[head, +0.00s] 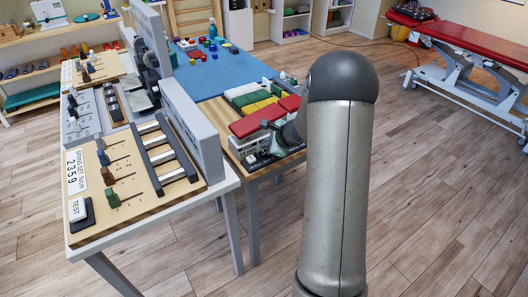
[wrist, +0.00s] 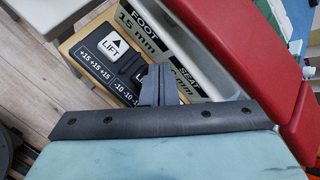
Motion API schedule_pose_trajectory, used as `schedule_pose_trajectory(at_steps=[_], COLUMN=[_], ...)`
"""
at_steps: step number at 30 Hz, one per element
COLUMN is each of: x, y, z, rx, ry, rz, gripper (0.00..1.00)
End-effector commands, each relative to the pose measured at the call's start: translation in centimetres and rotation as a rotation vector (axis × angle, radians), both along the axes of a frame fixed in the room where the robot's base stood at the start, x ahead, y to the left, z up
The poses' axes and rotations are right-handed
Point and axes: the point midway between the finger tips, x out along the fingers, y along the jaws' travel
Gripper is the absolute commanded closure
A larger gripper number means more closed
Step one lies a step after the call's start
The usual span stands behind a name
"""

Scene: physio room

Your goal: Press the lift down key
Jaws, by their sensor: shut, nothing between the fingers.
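In the wrist view, a control panel (wrist: 72,46) carries a key with an up arrow and the word LIFT (wrist: 113,46). A second dark key (wrist: 130,70) lies beside it, towards my fingers. My fingers cover much of this second key, and its marking cannot be read. My gripper (wrist: 158,72) is shut and empty, with its tips over the panel close to that key. I cannot tell whether they touch it. In the head view, my gripper (head: 262,157) is low beside the red pads, and the keys are too small or hidden to make out.
Red pads (head: 250,124) lie beside the panel, with green and yellow blocks (head: 257,105) behind them. A board with sliders (head: 130,190) stands on the table to the left. A blue mat (head: 215,75) lies further back. The floor to the right is clear up to a red treatment couch (head: 480,45).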

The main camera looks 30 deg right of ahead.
Motion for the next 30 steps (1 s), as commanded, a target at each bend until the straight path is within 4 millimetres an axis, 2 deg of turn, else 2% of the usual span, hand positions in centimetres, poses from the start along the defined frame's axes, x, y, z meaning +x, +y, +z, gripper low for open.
schedule_pose_trajectory(at_steps=[3, 12, 30], x=[0.0, 0.0, 0.0], y=[0.0, 0.0, 0.0], z=[1.5, 4.4, 4.5], rx=[-0.001, -0.001, -0.001], ry=[-0.002, -0.002, 0.0], rz=[0.001, 0.001, 0.001], gripper=[1.0, 1.0, 1.0])
